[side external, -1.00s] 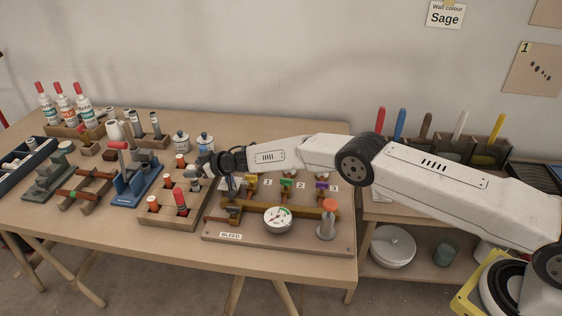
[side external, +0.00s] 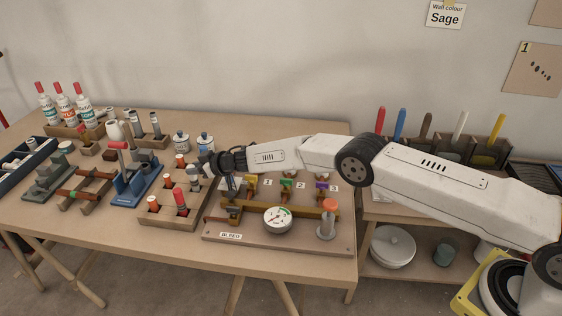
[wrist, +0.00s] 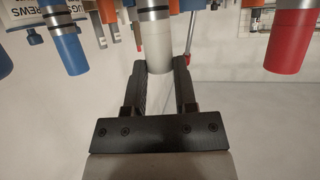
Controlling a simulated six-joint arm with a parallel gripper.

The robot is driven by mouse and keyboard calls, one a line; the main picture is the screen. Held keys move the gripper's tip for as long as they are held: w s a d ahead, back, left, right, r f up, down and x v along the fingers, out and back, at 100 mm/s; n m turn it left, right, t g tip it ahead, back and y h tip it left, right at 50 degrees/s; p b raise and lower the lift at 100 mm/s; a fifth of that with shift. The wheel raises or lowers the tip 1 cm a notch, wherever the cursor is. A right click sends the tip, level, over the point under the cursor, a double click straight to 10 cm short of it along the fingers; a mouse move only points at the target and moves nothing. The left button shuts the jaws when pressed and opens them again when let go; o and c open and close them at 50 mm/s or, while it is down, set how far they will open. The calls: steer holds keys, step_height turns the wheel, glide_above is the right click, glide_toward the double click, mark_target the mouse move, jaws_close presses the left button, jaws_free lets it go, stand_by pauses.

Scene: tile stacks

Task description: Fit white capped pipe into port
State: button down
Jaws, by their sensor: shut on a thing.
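The white capped pipe (wrist: 154,45) shows at the top middle of the wrist view. Its white end lies between the two fingers of my gripper (wrist: 163,68), which is shut on it. A metal band and dark rings sit on the pipe beyond the white part, and its far end is cut off by the frame. In the side view my gripper (side external: 222,161) is at the right edge of the wooden pipe rack (side external: 168,216), beside the port board. The held pipe is hard to make out there. The port board (side external: 300,246) carries numbered places 1, 2 and 3.
A red-capped pipe (wrist: 290,40) and a blue-capped pipe (wrist: 67,50) flank the held pipe in the wrist view. The board holds a round gauge (side external: 277,219) and a grey upright post (side external: 326,226). A blue stand (side external: 133,187) is left of the rack.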

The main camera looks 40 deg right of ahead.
steer(key=shift+r, duration=0.15)
steer(key=s+d+r, duration=0.3)
steer(key=s+r, duration=0.9)
steer(key=s, duration=0.1)
steer(key=shift+s+d+r, duration=0.25)
steer(key=shift+d+r, duration=0.05)
steer(key=shift+r, duration=0.05)
stand_by(0.9)
steer(key=shift+d, duration=0.1)
stand_by(0.5)
